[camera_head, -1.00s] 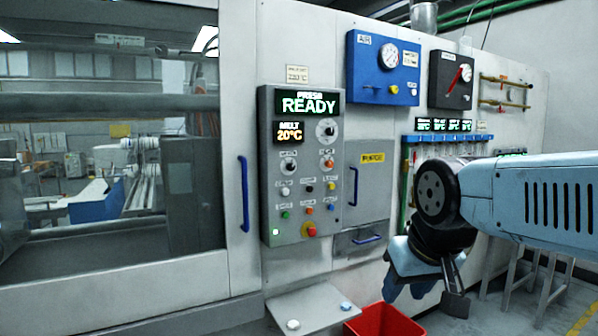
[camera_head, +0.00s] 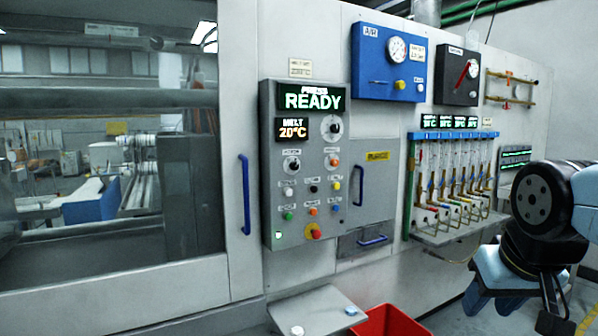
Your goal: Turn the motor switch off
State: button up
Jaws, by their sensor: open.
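The grey control panel (camera_head: 268,180) stands left of centre on the machine front. It has a black rotary knob (camera_head: 291,164) with a white label above it that may read motor; the print is too small to be sure. A larger rotary knob (camera_head: 333,128) sits at the upper right of the panel. The exact pointer angles of both knobs are hard to read. My gripper (camera_head: 515,312) hangs at the lower right, pointing down, open and empty. It is well right of the panel and touches nothing visible.
The panel displays read PRESS READY and MELT 20°C. Several coloured buttons and a red emergency button (camera_head: 314,231) sit below. A tube rack (camera_head: 452,134) stands between panel and arm. A red bin (camera_head: 388,322) and a grey shelf (camera_head: 318,308) lie below. A blue door handle (camera_head: 245,194) projects left.

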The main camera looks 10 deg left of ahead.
aim_at(294, 166)
jog(key=u, duration=0.1)
jog(key=k, duration=0.9)
jog(key=u, duration=0.5)
jog(key=i, duration=1)
jog(key=z, duration=0.05)
